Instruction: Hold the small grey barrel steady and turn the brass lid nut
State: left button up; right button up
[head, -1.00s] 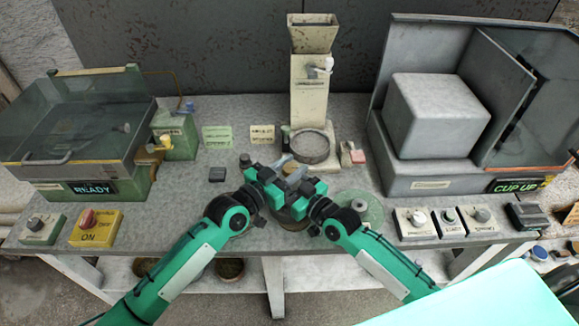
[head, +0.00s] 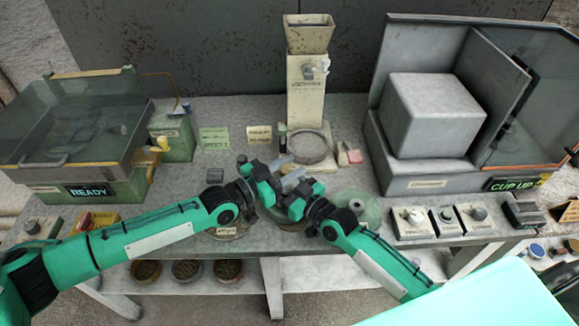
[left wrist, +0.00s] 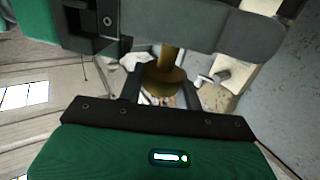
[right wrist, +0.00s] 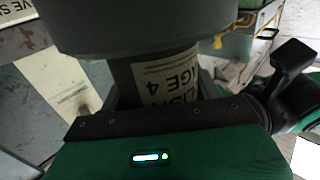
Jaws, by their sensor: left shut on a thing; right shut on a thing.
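My left gripper (head: 272,184) and right gripper (head: 300,193) meet over the middle of the bench, near its front edge. They hide most of the small grey barrel in the head view. In the left wrist view, the left fingers (left wrist: 162,92) are shut around the brass lid nut (left wrist: 166,80), a brass stem with a wider round base. In the right wrist view, the right fingers (right wrist: 165,92) are shut on the grey barrel (right wrist: 165,68), which carries a pale printed label. A wide dark round part sits above that label.
A hopper tower (head: 306,95) with a round dish (head: 309,147) stands behind the grippers. A glass-walled tank (head: 75,125) is at left, a grey machine (head: 430,120) at right. A green disc (head: 355,207) lies right of the grippers; control boxes (head: 465,220) line the right front.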

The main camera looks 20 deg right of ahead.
pick_arm(q)
jog(key=shift+w+a+f, duration=0.25)
jog(key=shift+a+f, duration=0.15)
jog(key=shift+a, duration=0.05)
pick_arm(e)
jog(key=shift+a+f, duration=0.15)
pick_arm(q)
jog(key=o, duration=1)
jog(key=shift+r, duration=0.1)
pick_arm(e)
jog(key=shift+d, duration=0.2)
pick_arm(q)
jog(key=v, duration=1.2)
jog(key=shift+w, duration=0.15)
pick_arm(e)
jog(key=shift+r, duration=0.2)
jog(key=shift+w, duration=0.1)
jog(key=o, duration=1.2)
jog(key=shift+f, duration=0.1)
